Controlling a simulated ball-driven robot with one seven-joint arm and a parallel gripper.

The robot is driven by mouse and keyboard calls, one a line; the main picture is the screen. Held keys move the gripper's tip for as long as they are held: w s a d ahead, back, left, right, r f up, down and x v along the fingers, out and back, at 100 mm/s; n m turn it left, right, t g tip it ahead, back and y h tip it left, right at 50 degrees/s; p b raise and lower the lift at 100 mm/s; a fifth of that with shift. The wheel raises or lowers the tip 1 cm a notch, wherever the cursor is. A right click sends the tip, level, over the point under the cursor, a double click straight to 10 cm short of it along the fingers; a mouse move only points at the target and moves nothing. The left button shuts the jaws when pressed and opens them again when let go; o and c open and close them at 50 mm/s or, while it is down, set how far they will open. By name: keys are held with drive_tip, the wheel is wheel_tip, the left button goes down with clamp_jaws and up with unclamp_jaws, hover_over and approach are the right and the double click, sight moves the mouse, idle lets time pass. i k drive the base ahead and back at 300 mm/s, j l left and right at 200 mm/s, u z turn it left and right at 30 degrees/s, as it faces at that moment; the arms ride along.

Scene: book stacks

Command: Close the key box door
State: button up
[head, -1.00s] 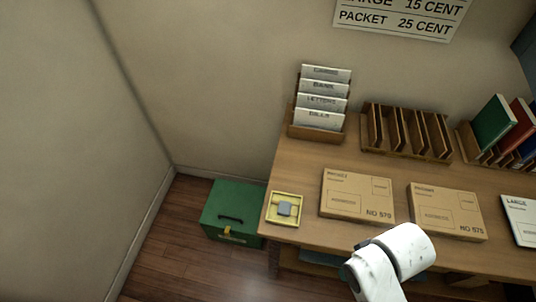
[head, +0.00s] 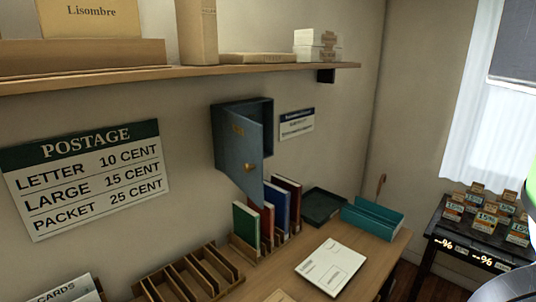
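The key box (head: 258,106) is a blue-grey metal box on the wall, in the middle of the head view below the shelf. Its door (head: 240,158) stands open and swings out from the wall, with a small brass knob (head: 248,167) near its free edge. The door hides much of the inside of the box. A white part of my arm shows at the lower right corner, well away from the key box. My gripper's fingers cannot be made out.
A wooden shelf (head: 200,72) with boxes runs above the key box. Upright books (head: 285,203), an empty slotted rack (head: 192,275), a dark tray (head: 323,205), a teal tray (head: 372,217) and a white parcel (head: 331,267) are on the desk below. A dark table (head: 470,246) stands at right.

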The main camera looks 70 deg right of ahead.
sight(243, 136)
drive_tip(key=z, duration=1)
drive_tip(key=j, duration=0.15)
